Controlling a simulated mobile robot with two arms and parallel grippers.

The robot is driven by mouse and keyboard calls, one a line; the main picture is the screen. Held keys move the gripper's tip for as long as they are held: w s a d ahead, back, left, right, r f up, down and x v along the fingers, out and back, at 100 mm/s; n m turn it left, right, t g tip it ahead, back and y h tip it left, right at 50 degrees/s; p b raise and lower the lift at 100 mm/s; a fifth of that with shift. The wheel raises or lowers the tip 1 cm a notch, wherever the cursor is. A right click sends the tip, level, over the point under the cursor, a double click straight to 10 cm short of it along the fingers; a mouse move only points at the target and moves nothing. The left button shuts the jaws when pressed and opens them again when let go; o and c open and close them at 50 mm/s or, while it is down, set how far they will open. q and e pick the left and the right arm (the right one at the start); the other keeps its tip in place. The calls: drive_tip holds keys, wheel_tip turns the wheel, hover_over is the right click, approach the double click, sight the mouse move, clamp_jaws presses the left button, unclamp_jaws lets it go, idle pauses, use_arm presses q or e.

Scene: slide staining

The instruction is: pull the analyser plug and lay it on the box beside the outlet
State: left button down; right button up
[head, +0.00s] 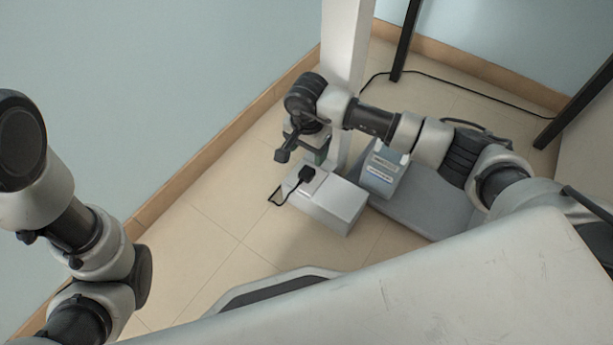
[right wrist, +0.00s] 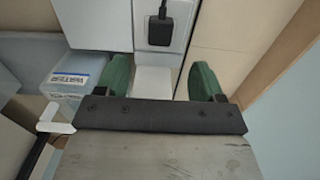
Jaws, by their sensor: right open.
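The black analyser plug (head: 307,174) sits upright on an outlet plate at the left end of a low white box (head: 336,205) on the floor. Its black cable loops down the box's left side. In the right wrist view the plug (right wrist: 160,29) is on the outlet plate (right wrist: 163,45), at the top of the picture. My right gripper (head: 314,157) is just behind the plug in the head view. Its green fingers (right wrist: 160,80) are apart, with nothing between them, and the plug is beyond their tips. My left arm shows at the left; its gripper is out of view.
A white post (head: 345,50) rises close behind my right gripper. A black cable (head: 480,86) runs along the back floor. The floor at left (head: 200,235) is clear.

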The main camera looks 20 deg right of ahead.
sight(307, 171)
drive_tip(key=shift+f, duration=0.1)
wheel_tip(307, 171, down, 9)
drive_tip(key=b, duration=0.7)
idle(1.1)
clamp_jaws()
drive_tip(key=shift+r+p, duration=2.65)
drive_tip(key=shift+r, duration=0.5)
